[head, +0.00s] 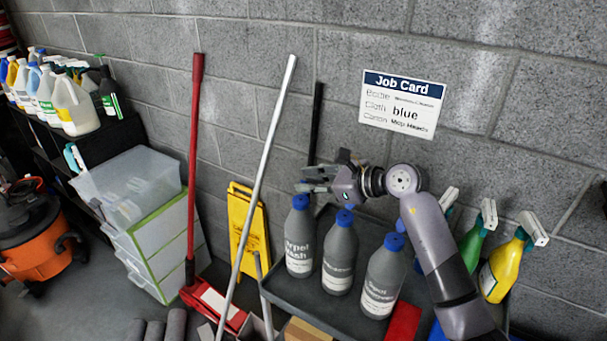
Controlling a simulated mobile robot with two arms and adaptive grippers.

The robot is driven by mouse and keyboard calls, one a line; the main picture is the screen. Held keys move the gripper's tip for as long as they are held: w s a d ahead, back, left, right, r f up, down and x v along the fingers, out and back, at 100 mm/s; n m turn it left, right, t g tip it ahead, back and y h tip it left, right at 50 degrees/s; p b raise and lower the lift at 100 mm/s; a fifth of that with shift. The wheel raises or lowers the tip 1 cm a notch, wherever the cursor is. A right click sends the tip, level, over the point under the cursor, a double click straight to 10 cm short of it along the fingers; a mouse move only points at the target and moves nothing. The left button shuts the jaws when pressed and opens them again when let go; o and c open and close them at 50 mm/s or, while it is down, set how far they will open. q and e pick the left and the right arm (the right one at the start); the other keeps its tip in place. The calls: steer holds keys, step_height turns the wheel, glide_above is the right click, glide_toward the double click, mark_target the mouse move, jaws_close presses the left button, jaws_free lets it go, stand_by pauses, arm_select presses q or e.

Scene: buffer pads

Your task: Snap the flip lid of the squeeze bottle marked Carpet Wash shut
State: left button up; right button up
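The Carpet Wash squeeze bottle (299,245) is grey with a blue cap and stands upright at the left end of a dark tray (284,290). Its label is partly legible, reading "...rpet Wash". Its blue lid (301,201) is small in view, and I cannot tell whether the flip part is up or down. My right gripper (308,180) is just above this lid, its fingers pointing left. I cannot tell whether it touches the lid or how far apart the fingers are. My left gripper is not in view.
Two similar grey bottles, a middle one (340,258) and a right one (383,282), stand beside it. Green (476,240) and yellow (502,270) spray bottles stand further right. A grey pole (262,165) rises left of the tray. The block wall with a job card (402,104) is behind.

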steer(key=shift+x, duration=1.1)
steer(key=shift+c, duration=0.6)
jaws_close()
